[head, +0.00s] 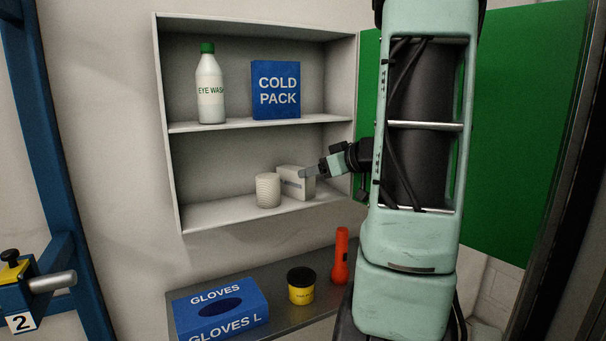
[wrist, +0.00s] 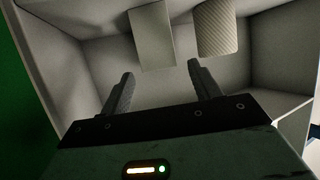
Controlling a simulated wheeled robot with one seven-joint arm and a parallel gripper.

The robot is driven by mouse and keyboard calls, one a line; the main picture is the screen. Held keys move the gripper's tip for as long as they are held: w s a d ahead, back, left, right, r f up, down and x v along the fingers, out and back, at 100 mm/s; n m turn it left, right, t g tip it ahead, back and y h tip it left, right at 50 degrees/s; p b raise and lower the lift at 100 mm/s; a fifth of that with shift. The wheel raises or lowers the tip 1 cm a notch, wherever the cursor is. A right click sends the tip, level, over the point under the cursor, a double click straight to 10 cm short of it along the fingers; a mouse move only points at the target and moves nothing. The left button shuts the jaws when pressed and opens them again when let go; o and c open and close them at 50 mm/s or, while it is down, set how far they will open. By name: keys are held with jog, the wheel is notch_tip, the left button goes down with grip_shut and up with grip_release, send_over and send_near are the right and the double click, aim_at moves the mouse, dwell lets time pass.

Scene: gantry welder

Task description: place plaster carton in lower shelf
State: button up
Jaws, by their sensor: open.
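The plaster carton, a small pale box (head: 294,191), stands on the lower shelf (head: 225,214) of the open wall cabinet. It also shows in the wrist view (wrist: 152,35), just past my fingertips. My gripper (head: 308,173) reaches in from the right at the carton's right side, with its fingers open. In the wrist view the two fingers (wrist: 161,67) are spread wide with nothing between them, and the carton lies ahead of the gap. Any contact with the carton cannot be made out.
A white ribbed roll (head: 268,190) stands close left of the carton. An eye wash bottle (head: 210,90) and a blue cold pack box (head: 276,90) occupy the upper shelf. Below are a glove box (head: 220,309), a yellow-black jar (head: 301,287) and an orange flashlight (head: 341,259). The lower shelf's left is clear.

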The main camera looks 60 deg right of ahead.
jog(key=shift+v, duration=2.3)
